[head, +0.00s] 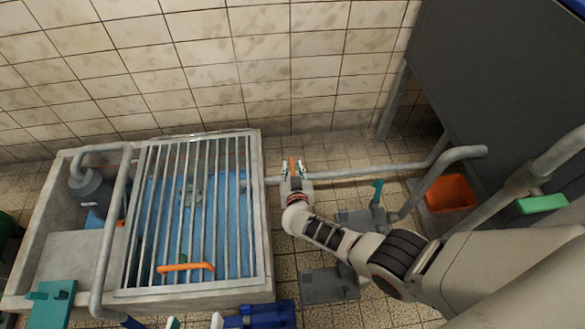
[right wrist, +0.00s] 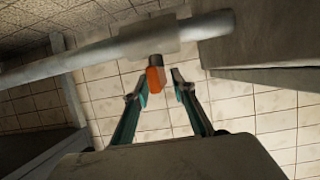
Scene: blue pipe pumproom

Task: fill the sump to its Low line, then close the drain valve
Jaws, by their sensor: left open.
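The sump (head: 262,215) is a concrete basin under a bar grate, with blue water (head: 230,200) inside; I cannot make out a Low line. A pipe leaves its right wall. A valve with an orange handle (head: 292,166) sits on this pipe; I cannot tell for certain that it is the drain valve. My right gripper (head: 293,172) is at this handle. In the right wrist view, its fingers (right wrist: 157,88) stand apart on either side of the orange handle (right wrist: 155,76), with a gap at the right finger. My left gripper (head: 195,322) is open at the bottom edge, mostly cut off.
An orange bar handle (head: 186,267) lies on the grate. A grey pipe (head: 110,230) rises over the sump's left part, near a teal part (head: 50,302). A teal lever (head: 376,192), an orange bin (head: 450,193) and a dark tank (head: 490,70) are at the right. A tiled wall stands behind.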

